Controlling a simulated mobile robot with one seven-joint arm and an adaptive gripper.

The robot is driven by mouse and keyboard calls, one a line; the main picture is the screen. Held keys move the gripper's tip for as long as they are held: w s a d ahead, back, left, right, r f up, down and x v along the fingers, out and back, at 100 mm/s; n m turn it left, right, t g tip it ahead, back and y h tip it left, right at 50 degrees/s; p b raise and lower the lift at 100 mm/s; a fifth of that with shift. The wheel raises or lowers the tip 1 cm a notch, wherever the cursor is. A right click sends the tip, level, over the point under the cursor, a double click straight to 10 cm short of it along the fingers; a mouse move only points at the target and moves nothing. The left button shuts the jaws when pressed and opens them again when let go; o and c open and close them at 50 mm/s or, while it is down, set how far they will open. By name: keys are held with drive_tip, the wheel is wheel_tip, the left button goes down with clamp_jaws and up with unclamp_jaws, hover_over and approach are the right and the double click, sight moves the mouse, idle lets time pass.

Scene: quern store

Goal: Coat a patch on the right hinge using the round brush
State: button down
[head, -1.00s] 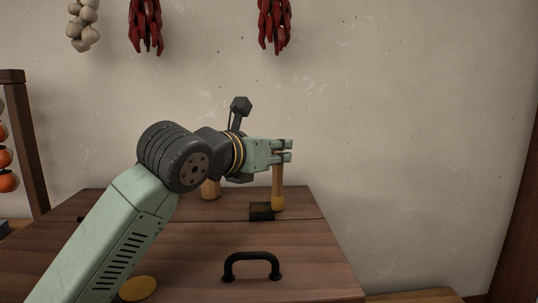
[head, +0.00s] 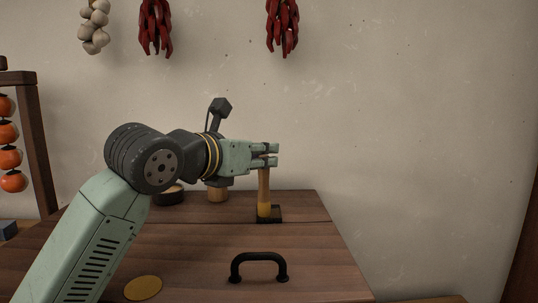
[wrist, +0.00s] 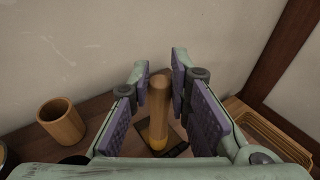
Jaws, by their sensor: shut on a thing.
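My gripper (head: 272,155) is shut on the round brush (head: 264,188), which has a wooden handle and a yellow lower end. The brush hangs about upright. Its lower end is over the dark right hinge (head: 276,214) at the back of the wooden chest top and covers part of it. I cannot tell for sure whether it touches. In the wrist view the brush (wrist: 160,98) stands between the purple finger pads, with the dark hinge (wrist: 177,151) around its foot. The left hinge is not clearly seen.
A wooden cup (head: 218,194) and a dark round pot (head: 170,196) stand behind my arm. A black handle (head: 258,257) and a yellow disc (head: 143,288) are on the chest top (head: 205,250). A wall is close behind. A tray (wrist: 262,130) lies right in the wrist view.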

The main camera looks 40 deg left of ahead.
drive_tip(key=shift+s+a, duration=0.65)
drive_tip(key=shift+a, duration=0.25)
drive_tip(key=shift+r, duration=0.1)
drive_tip(key=shift+r+p, duration=1.8)
drive_tip(key=shift+r, duration=1.15)
drive_tip(key=shift+r+p, duration=0.9)
drive_tip(key=shift+r, duration=0.6)
